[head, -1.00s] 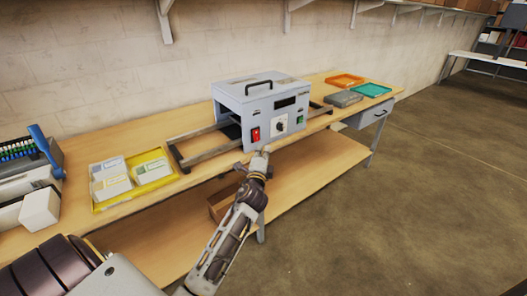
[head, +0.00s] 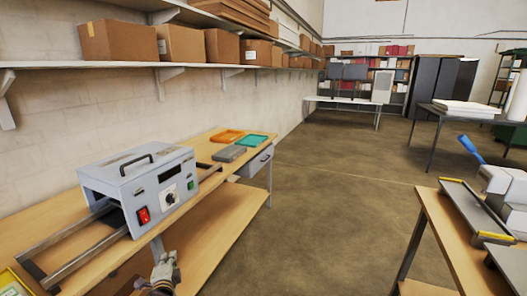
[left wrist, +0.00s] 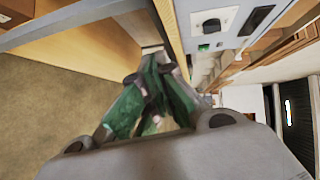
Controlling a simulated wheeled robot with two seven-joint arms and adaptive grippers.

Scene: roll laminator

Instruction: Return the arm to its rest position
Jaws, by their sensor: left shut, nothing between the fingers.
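My left gripper (head: 168,258) shows at the bottom edge of the head view, in front of the workbench and below the laminator. In the left wrist view its green-tinted fingers (left wrist: 155,85) are together and hold nothing. The laminator (head: 135,185) is a pale grey box with a black handle, a red switch (head: 144,215) and a dial (head: 169,198). The dial (left wrist: 212,26) also shows in the left wrist view, apart from the fingers. Most of my left arm is out of the head view. My right gripper is not in view.
The workbench (head: 225,180) carries an orange tray (head: 227,136), a teal tray (head: 250,141) and a grey block (head: 229,154). A wall shelf with cardboard boxes (head: 120,40) runs above. Another table (head: 440,230) stands at the right. Open floor (head: 325,200) lies between.

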